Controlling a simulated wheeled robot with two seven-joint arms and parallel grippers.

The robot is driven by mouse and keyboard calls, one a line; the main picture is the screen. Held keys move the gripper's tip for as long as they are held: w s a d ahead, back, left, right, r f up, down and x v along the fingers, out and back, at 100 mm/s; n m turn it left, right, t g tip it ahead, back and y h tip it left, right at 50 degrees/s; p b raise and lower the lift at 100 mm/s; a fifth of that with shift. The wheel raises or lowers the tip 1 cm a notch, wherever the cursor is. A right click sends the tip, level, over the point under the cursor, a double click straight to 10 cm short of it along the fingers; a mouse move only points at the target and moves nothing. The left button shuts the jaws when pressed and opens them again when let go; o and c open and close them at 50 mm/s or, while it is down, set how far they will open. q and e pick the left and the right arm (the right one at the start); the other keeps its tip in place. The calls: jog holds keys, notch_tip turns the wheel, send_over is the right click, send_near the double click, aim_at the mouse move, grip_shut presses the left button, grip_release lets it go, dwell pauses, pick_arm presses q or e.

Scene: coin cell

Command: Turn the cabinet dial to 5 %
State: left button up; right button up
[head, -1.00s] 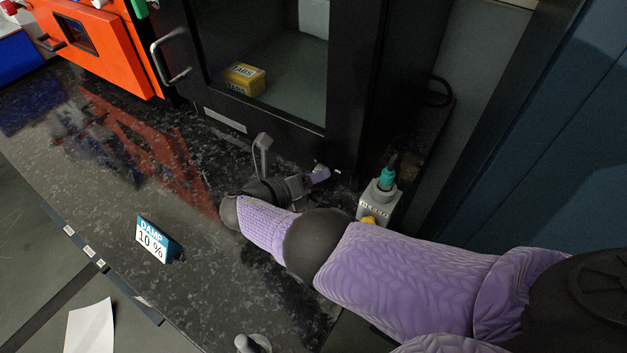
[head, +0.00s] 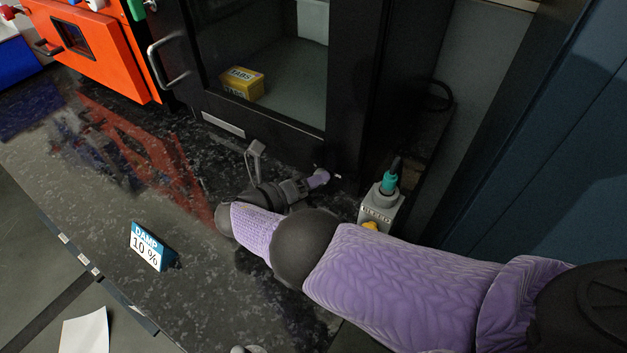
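The black cabinet (head: 352,100) stands at the back with a glass door. My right gripper (head: 322,178) is low in front of the cabinet's bottom right corner, at the end of my purple-sleeved arm. A small purple tip shows there, right by the cabinet front. I cannot tell whether its fingers are open or shut. The dial cannot be made out; the gripper may hide it. A small white mark (head: 337,176) shows on the cabinet just beside the tip. A card (head: 148,247) on the counter reads "DAMP 10 %". My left gripper is not in view.
A yellow TABS box (head: 242,84) sits inside the cabinet. A grey box labelled BLEED (head: 380,212), with a teal fitting on top, stands right of the gripper, close behind my arm. An orange machine (head: 112,55) is at the left. The dark counter (head: 75,170) is mostly clear.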

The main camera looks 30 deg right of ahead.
jog(key=shift+o, duration=0.3)
jog(key=shift+a, duration=0.2)
jog(key=b+v, duration=0.1)
jog(key=v, duration=0.7)
jog(key=shift+s+a, duration=0.1)
jog(key=shift+a, duration=0.3)
jog(key=shift+s+a+r, duration=0.1)
jog(key=shift+a+r, duration=0.15)
jog(key=shift+a, duration=0.1)
